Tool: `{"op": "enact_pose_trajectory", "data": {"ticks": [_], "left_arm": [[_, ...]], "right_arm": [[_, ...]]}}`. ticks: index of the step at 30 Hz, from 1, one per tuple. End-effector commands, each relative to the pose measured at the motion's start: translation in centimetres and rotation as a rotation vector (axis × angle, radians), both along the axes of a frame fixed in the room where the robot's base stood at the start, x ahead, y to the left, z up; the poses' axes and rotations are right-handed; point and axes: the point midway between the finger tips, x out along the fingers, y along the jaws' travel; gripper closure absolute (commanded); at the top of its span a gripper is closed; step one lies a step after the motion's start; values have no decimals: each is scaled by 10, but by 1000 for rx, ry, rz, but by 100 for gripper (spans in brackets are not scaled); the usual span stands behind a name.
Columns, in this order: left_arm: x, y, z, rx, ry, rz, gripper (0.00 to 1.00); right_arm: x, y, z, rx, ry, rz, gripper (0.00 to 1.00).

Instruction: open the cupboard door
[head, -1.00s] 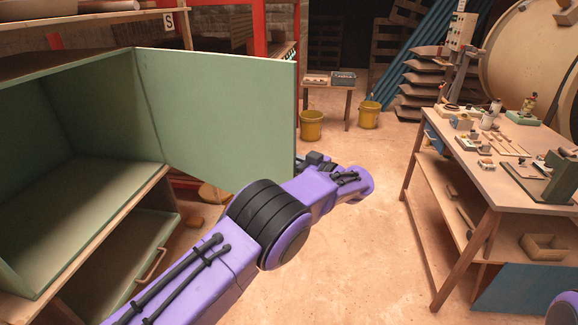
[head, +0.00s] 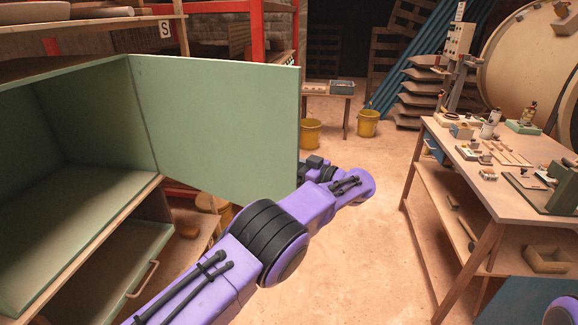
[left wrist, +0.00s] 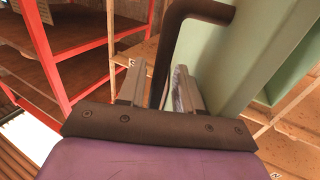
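The green cupboard (head: 85,195) stands at the left in the head view. Its door (head: 215,115) is swung well open, and the bare interior shows. My right gripper is out of view; only a purple part of that arm shows at bottom right.
Below the cupboard compartment is a drawer (head: 120,270) with a light handle. A workbench (head: 460,160) with small tools stands at the right. Yellow buckets (head: 368,123) and a small table (head: 340,96) stand behind. The floor between cupboard and bench is clear.

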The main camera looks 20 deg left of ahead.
Motion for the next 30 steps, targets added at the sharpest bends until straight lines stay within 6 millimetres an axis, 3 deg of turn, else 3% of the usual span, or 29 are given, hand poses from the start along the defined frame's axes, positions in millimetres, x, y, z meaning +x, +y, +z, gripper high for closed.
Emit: {"op": "enact_pose_trajectory", "data": {"ticks": [5, 10, 15, 21, 30], "left_arm": [[-2, -16, -3, 0, -2, -3, 65], [-11, -57, -6, -5, -2, -1, 65], [-16, -85, -4, -4, -1, 0, 65], [-19, -97, -1, -3, 0, 4, 65], [-20, -99, 0, -2, -1, 5, 65]], "right_arm": [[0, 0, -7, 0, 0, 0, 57], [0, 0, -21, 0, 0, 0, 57], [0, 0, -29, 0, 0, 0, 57], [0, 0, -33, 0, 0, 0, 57], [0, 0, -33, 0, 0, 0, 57]]}}
